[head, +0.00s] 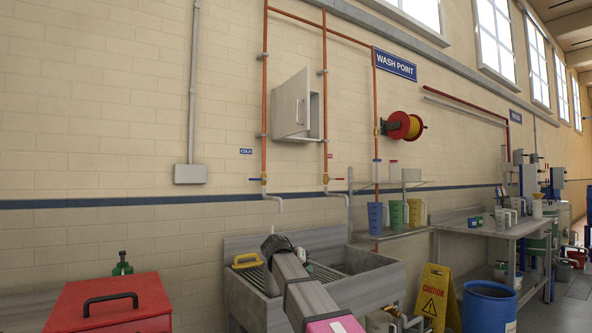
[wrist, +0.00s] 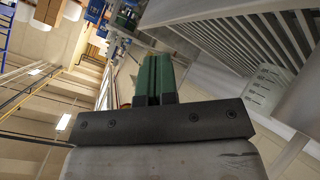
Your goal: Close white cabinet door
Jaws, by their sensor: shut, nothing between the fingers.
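The white cabinet (head: 315,117) hangs on the brick wall above the sink in the head view. Its door (head: 289,104) stands open, swung out toward the left, with a slim vertical handle on its face. A dark gap shows between door and cabinet body. My gripper (wrist: 153,60) shows in the wrist view with its green fingers shut together and nothing between them. In the head view my arm reaches over the sink, well below the cabinet and apart from the door. I cannot make out the fingers clearly there.
Copper pipes (head: 325,75) run up the wall on both sides of the cabinet. A red hose reel (head: 402,126) is to its right. The sink (head: 370,285) stands below, with a shelf of jugs (head: 396,214) beside it. A red box (head: 115,303) is at lower left.

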